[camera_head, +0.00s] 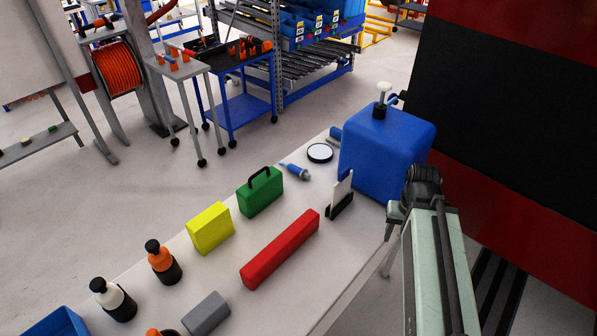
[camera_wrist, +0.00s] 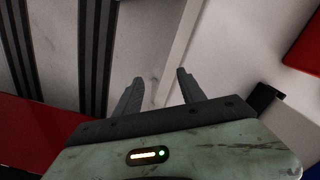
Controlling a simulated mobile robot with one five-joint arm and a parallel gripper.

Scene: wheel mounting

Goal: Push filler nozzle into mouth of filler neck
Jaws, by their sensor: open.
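A blue tank (camera_head: 385,150) stands at the far right end of the table. A black collar (camera_head: 379,111) sits on its top, and a white-capped stem (camera_head: 384,92) rises upright from the collar. I cannot tell for sure whether these are the filler neck and the nozzle, or how deep the stem sits. My gripper shows in the wrist view (camera_wrist: 156,82), open with nothing between its fingers. It points down near the table's edge. In the head view my arm reaches up in front of the tank's lower right, and the fingertips are not clear there.
The table (camera_head: 225,275) holds a red bar (camera_head: 281,248), a yellow block (camera_head: 210,228), a green case (camera_head: 261,191), a small blue tool (camera_head: 295,170), a black-based stand (camera_head: 340,205), a round dish (camera_head: 320,152) and bottles. A red-and-black wall (camera_head: 510,110) stands close on the right.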

